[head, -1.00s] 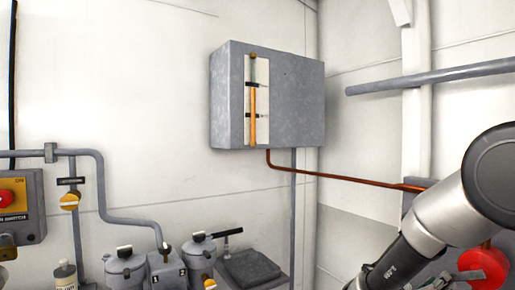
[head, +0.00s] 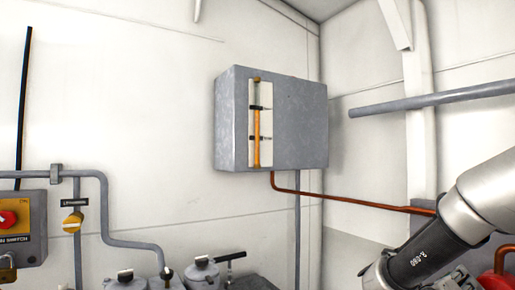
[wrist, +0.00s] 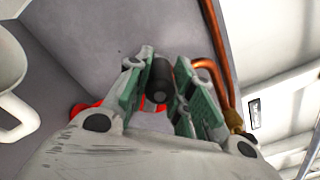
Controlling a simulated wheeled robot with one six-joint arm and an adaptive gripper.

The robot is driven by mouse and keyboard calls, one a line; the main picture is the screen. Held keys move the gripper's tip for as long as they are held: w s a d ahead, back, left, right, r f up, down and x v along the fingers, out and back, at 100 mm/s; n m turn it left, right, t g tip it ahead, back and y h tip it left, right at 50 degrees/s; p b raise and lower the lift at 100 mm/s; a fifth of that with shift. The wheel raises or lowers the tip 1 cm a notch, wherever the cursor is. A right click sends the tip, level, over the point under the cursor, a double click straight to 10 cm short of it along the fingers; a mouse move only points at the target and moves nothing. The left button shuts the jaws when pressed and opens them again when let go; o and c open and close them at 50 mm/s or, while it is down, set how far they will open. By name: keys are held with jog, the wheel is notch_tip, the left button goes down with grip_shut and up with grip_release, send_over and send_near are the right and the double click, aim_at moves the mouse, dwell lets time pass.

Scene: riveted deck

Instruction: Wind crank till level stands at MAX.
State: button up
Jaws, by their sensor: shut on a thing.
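The level gauge (head: 257,155) is a pale upright strip with an orange column on a grey tank (head: 300,125) on the wall. The column's top is at or very near the upper black mark (head: 260,107), well above the lower mark; the lettering is too small to read. In the wrist view, my gripper (wrist: 160,90) is shut around the black crank grip (wrist: 160,78), between green-padded fingers. Part of the red crank body (wrist: 82,107) shows behind the fingers. In the head view my arm hides the gripper, and only part of the red body (head: 498,282) shows at lower right.
A copper pipe (head: 340,198) runs from the tank to the right and passes close beside my fingers in the wrist view (wrist: 222,85). A grey pipe (head: 440,99) crosses the right wall.

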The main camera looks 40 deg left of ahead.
jog(key=shift+s+d+f, duration=1.1)
jog(key=shift+d+f, duration=0.25)
jog(key=shift+d, duration=1.6)
jog(key=shift+s+d+f, duration=1.1)
jog(key=shift+d+f, duration=0.2)
jog(key=shift+d, duration=1.65)
jog(key=w+a+f, duration=0.3)
jog(key=a+f, duration=0.3)
jog(key=a, duration=0.3)
jog(key=shift+w+a, duration=0.15)
jog(key=shift+w, duration=0.1)
jog(key=shift+f, duration=0.15)
jog(key=o, duration=2)
